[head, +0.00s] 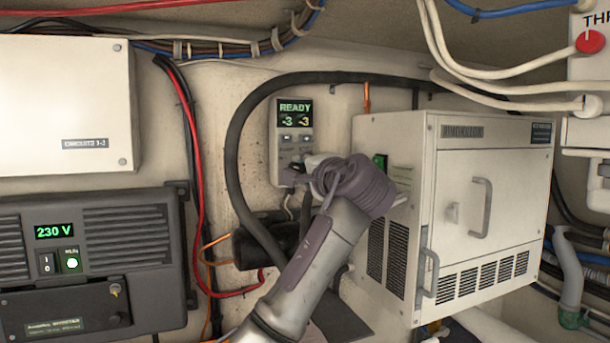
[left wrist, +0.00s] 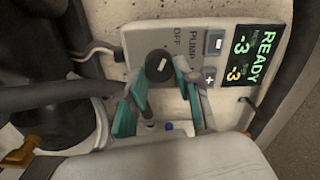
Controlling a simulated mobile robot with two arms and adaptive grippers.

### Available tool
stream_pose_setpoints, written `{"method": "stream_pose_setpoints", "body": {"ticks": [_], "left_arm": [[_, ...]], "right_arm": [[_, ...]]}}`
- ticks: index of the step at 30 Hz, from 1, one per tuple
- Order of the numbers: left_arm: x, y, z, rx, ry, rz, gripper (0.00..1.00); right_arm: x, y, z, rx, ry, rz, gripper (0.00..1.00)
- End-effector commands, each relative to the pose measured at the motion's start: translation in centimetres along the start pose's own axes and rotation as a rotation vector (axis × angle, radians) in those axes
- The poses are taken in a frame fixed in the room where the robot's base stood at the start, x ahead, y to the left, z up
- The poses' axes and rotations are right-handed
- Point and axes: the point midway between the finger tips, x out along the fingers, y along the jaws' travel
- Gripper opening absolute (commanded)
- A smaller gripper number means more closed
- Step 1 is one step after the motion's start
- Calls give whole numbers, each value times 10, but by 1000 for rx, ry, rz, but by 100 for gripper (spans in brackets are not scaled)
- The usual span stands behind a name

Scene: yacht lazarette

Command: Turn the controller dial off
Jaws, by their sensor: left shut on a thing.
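The controller is a pale grey wall box (head: 291,149) with a lit screen reading READY and two -3 values. In the left wrist view the controller (left wrist: 138,45) appears turned sideways. Its dial (left wrist: 158,65) is a dark round knob with a short white mark, beside the words PUMP and OFF. I cannot tell exactly which setting the mark points to. My left gripper (left wrist: 158,70) has its teal-padded fingers on either side of the dial, shut on it. In the head view my left gripper (head: 302,175) covers the controller's lower part and hides the dial. My right gripper is not in view.
A cream cabinet (head: 480,205) with a handled door stands close to the right of my left arm. A thick black hose (head: 236,150) loops around the controller. A dark 230 V unit (head: 90,265) and red cable (head: 197,165) are to the left.

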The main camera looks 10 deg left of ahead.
Motion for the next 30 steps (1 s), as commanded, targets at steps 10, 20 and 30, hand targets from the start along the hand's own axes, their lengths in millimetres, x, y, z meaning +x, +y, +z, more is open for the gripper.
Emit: {"method": "stream_pose_setpoints", "body": {"ticks": [10,20,30], "left_arm": [[0,2,0,-55,-2,4,0],[0,2,0,-55,-2,5,0],[0,1,0,-55,-1,2,59]], "right_arm": [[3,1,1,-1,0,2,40],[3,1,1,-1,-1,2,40],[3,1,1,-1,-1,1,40]]}}
